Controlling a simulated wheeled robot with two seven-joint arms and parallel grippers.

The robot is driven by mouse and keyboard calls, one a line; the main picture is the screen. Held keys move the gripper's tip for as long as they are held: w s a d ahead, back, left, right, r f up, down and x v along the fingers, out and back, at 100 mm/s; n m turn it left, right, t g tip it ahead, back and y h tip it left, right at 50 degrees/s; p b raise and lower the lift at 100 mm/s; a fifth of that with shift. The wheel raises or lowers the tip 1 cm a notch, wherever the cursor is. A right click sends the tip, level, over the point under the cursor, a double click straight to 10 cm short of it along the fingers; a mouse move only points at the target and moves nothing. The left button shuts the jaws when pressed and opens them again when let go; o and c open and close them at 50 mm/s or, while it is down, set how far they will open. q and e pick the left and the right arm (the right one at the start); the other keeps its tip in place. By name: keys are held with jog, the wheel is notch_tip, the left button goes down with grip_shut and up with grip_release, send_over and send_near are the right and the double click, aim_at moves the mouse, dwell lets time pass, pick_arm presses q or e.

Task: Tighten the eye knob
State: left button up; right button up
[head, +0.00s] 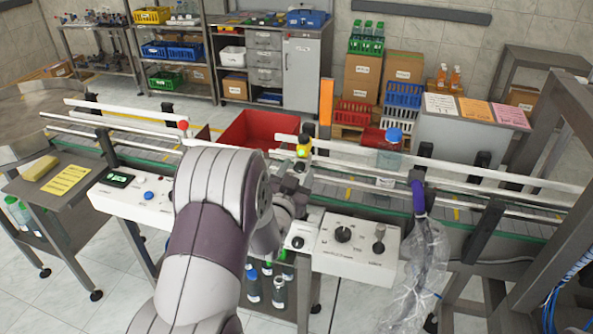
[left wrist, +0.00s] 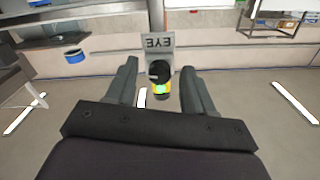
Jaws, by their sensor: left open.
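My left gripper (left wrist: 158,76) is open, with one finger on each side of the knob and a visible gap to each. In the head view my left gripper (head: 292,178) is just below the sensor, partly hidden by my arm. My right gripper is out of view.
A clear bottle with a blue cap (head: 389,160) stands on the conveyor (head: 345,195) to the right. A control box (head: 355,250) with knobs is at the front, beside a hanging clear bag (head: 420,265). A red bin (head: 260,135) lies behind the conveyor.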

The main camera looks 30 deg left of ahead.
pick_arm(q)
grip_shut()
jog(key=n+b, duration=0.2)
jog(key=n, duration=0.2)
jog(key=shift+f+b, duration=0.15)
jog(key=shift+b, duration=0.25)
jog(key=n+b, duration=0.3)
jog(key=n, duration=0.3)
jog(key=shift+d, duration=0.1)
jog(key=n+b, duration=0.2)
jog(key=n, duration=0.3)
jog(key=shift+n, duration=0.4)
jog(key=n, duration=0.2)
jog(key=n+b, duration=0.1)
jog(key=n, duration=0.1)
jog(key=shift+r+n, duration=0.2)
jog(key=shift+n, duration=0.1)
jog(key=shift+n+b, duration=0.3)
